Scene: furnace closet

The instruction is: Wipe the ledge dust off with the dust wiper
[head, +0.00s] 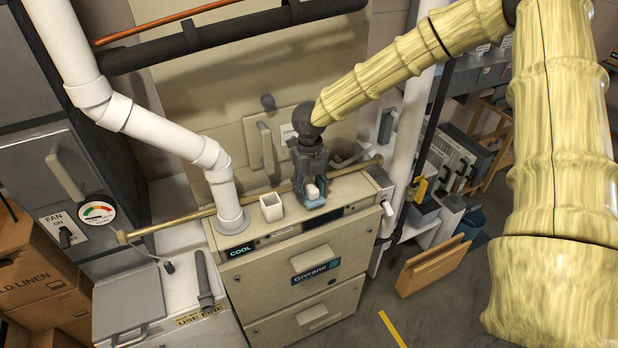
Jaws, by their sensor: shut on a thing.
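My gripper (312,175) points down over the right half of the ledge (348,190), the beige top of the Givrane cabinet. It is shut on a small block with a white top and blue lower part, seemingly the dust wiper (314,199). The wiper is at the ledge surface; I cannot tell whether it touches. The fingers hide part of it. No dust can be made out on the ledge at this size.
A white square cup (271,207) stands on the ledge left of the wiper. A white pipe (222,190) meets the ledge at its left end. A brass rod (180,224) runs along the back. A dark pipe (192,40) crosses above. A wooden crate (432,267) stands on the floor at right.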

